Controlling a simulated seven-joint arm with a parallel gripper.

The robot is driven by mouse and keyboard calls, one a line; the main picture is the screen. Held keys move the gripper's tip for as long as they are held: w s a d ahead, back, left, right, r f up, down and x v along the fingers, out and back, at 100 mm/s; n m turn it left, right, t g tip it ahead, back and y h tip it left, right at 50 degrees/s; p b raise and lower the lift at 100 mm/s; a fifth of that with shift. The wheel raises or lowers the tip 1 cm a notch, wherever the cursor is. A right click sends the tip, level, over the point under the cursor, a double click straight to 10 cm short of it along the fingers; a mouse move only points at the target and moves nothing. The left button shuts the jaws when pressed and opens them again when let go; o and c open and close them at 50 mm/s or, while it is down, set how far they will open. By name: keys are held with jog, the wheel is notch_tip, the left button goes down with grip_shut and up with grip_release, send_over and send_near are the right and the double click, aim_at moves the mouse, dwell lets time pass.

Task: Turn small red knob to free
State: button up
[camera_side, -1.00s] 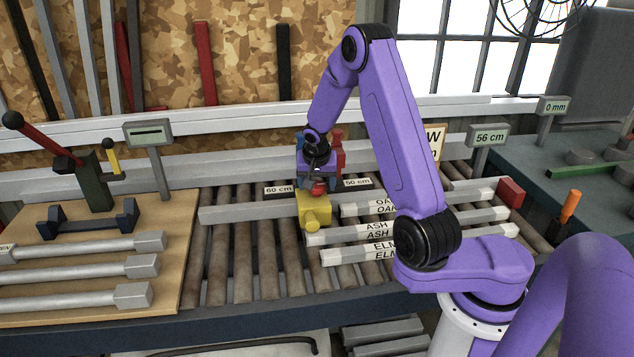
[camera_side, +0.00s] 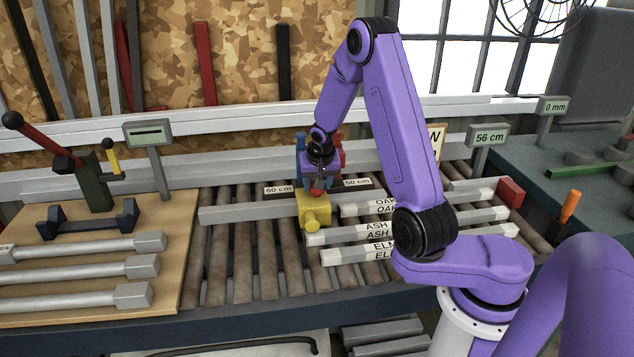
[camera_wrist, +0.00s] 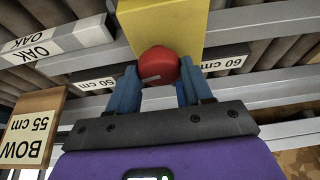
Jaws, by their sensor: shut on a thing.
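The small red knob (camera_wrist: 158,68) sits on the yellow block (camera_wrist: 165,22) in the wrist view. In the side view the yellow block (camera_side: 315,212) stands on the rail between the 60 cm and 50 cm labels. My gripper (camera_wrist: 157,85) has its blue fingers on either side of the knob and is shut on it. In the side view my gripper (camera_side: 319,185) reaches down at the block's top, and the knob is mostly hidden there. I cannot read a lock or free mark on the block.
Labelled bars, OAK, ASH and ELM (camera_side: 380,228), lie on the rollers right of the block. A 56 cm display (camera_side: 489,136) stands behind. A wooden board (camera_side: 90,285) with grey bars and a red-handled lever (camera_side: 45,142) is at left.

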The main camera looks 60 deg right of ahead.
jog(key=shift+s+n+y, duration=0.1)
jog(key=shift+n+y, duration=0.2)
jog(key=shift+n, duration=0.7)
jog(key=shift+s+d+n+t+y, duration=0.1)
jog(key=shift+n+t+y, duration=0.2)
jog(key=shift+n, duration=0.65)
jog(key=shift+d+n+t+y, duration=0.15)
jog(key=shift+n+y, duration=0.25)
jog(key=shift+n, duration=0.55)
jog(key=shift+n+y, duration=0.55)
jog(key=shift+n, duration=0.85)
jog(key=shift+n+y, duration=0.55)
jog(key=shift+n, duration=0.85)
jog(key=o, duration=1)
jog(key=shift+o, duration=0.2)
jog(key=shift+r, duration=0.1)
jog(key=v, duration=1.7)
jog(key=shift+s, duration=0.25)
